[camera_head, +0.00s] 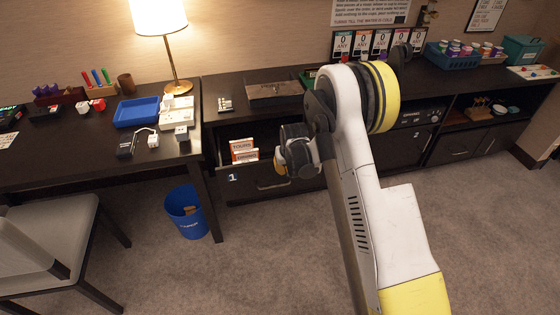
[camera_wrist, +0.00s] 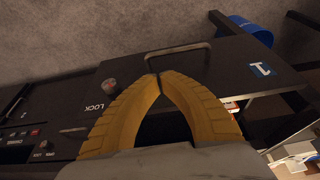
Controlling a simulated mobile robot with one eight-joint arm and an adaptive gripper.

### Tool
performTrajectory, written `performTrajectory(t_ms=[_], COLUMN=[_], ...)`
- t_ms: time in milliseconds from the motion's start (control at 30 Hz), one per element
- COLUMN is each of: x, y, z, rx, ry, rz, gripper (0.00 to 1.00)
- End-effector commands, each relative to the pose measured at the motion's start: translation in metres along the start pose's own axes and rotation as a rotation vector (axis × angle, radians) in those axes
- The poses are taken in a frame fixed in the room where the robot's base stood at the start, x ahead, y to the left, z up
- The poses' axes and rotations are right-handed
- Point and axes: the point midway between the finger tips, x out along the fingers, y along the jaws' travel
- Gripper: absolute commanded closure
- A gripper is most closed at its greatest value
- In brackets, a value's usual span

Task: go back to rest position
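My gripper (camera_wrist: 158,77) shows in the wrist view with its two yellow fingers bowed inward and their tips meeting; nothing shows between them. It points at the dark front of the drawer marked 1 (camera_wrist: 285,77), near the drawer's bar handle (camera_wrist: 150,52); whether it touches is not clear. In the head view my arm is bent over in front of the cabinet, and the gripper's end is mostly hidden behind my wrist, with a bit of yellow (camera_head: 281,169) showing. The drawer (camera_head: 250,191) stands open with brochure boxes (camera_head: 243,151) inside.
A desk (camera_head: 75,150) with a lamp (camera_head: 170,50) and blue tray (camera_head: 136,111) stands left. A blue bin (camera_head: 187,212) and a chair (camera_head: 40,250) are on the floor. The long cabinet (camera_head: 455,100) continues right. Carpet in front (camera_head: 475,230) is clear.

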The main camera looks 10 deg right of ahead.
Motion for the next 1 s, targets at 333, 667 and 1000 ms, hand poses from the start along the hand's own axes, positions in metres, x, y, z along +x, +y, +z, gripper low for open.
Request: performTrajectory(t_ms=[333, 667, 1000], x=[-0.039, -0.214, -0.352], y=[-0.001, -0.003, -0.005], z=[-0.008, 0.0, 0.081], rx=[0.0, 0.0, 0.0], ry=[0.013, 0.087, 0.168], rz=[0.0, 0.001, 0.001], gripper=[1.0, 1.0, 1.0])
